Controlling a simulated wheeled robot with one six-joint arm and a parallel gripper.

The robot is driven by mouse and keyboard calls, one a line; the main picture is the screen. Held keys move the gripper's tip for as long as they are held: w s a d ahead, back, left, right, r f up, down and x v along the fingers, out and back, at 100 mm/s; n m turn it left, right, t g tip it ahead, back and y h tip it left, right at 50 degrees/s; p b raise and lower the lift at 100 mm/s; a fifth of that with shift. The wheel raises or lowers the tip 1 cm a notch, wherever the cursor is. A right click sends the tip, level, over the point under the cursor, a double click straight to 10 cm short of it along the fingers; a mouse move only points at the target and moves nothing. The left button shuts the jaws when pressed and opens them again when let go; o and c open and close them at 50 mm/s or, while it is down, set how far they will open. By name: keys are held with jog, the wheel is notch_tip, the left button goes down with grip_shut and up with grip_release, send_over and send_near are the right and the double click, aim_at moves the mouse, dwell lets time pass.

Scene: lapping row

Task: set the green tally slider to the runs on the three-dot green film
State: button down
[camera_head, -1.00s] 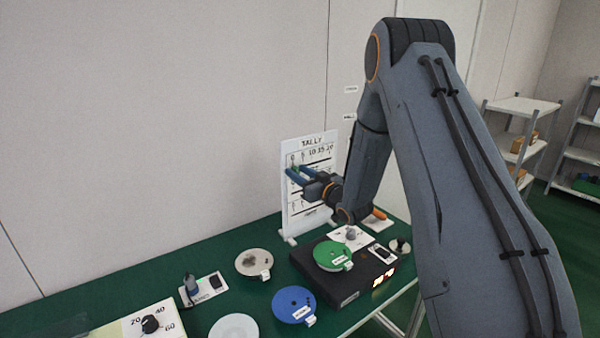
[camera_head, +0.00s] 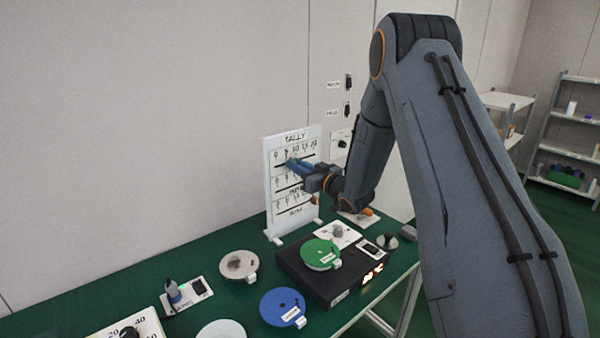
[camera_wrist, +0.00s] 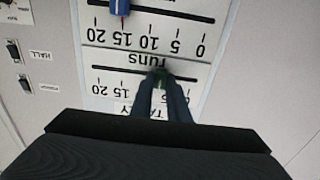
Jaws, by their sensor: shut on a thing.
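The white tally board (camera_head: 269,203) stands upright at the back of the green table. It also shows upside down in the wrist view (camera_wrist: 60,12). My gripper (camera_wrist: 159,84) is shut on the green slider (camera_wrist: 159,74) on the track marked "runs", beside the word TALLY. The slider sits part-way along, seemingly between 5 and 10; my fingers hide those numbers. In the head view my gripper (camera_head: 291,163) covers the slider. A green disc (camera_head: 320,253) with a white tag lies on the black machine (camera_head: 310,282); its tag writing and any dots are too small to read.
A blue slider (camera_wrist: 118,7) sits near 15 on the neighbouring track. A blue disc (camera_head: 283,306), a grey disc (camera_head: 238,264) and a small stand (camera_head: 188,293) are on the table. Wall switches (camera_wrist: 14,50) are beside the board.

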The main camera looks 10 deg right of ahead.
jog(key=shift+w+d+b, duration=0.2)
jog(key=shift+w+d, duration=0.1)
jog(key=shift+d, duration=0.25)
jog(key=shift+w+d+b, duration=0.15)
jog(key=shift+w+d, duration=0.1)
jog(key=shift+d, duration=0.3)
jog(key=c, duration=1.7)
grip_release()
jog(key=shift+b+v, duration=1.15)
jog(key=shift+v, duration=2.75)
jog(key=shift+d, duration=0.1)
